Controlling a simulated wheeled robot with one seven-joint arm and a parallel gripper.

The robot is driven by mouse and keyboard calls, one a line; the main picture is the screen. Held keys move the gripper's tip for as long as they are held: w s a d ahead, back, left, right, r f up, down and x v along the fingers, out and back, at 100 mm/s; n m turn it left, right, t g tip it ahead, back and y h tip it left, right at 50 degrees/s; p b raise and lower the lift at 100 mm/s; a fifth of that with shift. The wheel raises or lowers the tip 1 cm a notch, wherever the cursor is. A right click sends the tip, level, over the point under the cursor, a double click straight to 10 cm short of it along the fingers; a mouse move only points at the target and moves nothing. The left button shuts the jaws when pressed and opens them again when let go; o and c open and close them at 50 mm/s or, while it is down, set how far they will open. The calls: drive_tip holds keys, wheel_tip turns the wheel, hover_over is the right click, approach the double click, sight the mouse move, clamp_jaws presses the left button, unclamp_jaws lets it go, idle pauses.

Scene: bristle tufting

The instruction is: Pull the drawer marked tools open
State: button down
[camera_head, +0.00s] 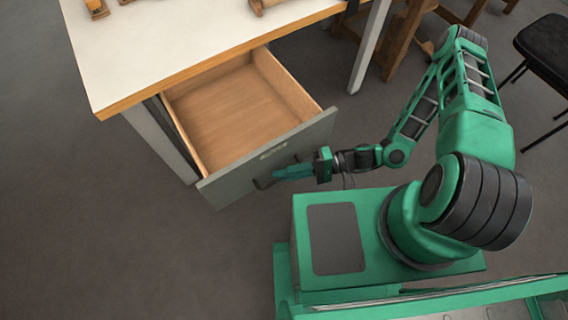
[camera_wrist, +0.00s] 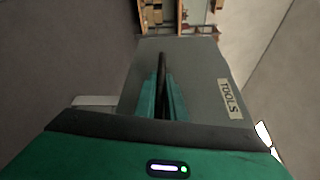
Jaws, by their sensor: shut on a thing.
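The tools drawer (camera_head: 225,105) stands pulled well out from under the white table, and its wooden inside looks empty. Its grey front also fills the middle of the wrist view (camera_wrist: 205,75), with a label reading TOOLS (camera_wrist: 229,98). A dark bar handle (camera_head: 264,183) runs across the front. My gripper (camera_head: 281,174) is at the handle, its green fingers shut on it. In the wrist view my fingers (camera_wrist: 162,92) lie on either side of the dark handle (camera_wrist: 162,65). The fingertips' exact contact is partly hidden.
The white table (camera_head: 180,40) with a wooden edge stands above the drawer, with wooden items on top. A table leg (camera_head: 368,50) stands right of the drawer. A black stool (camera_head: 545,48) is at the far right. Grey floor (camera_head: 90,240) at the left is clear.

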drive_tip(key=shift+w+d, duration=0.2)
drive_tip(key=shift+w, duration=0.2)
drive_tip(key=c, duration=1.8)
unclamp_jaws()
drive_tip(key=shift+s, duration=0.1)
drive_tip(key=d, duration=0.3)
drive_tip(key=w+d, duration=0.1)
drive_tip(key=d, duration=0.6)
drive_tip(key=shift+w+d+r, duration=0.25)
drive_tip(key=shift+d+r, duration=0.1)
drive_tip(key=shift+r, duration=0.05)
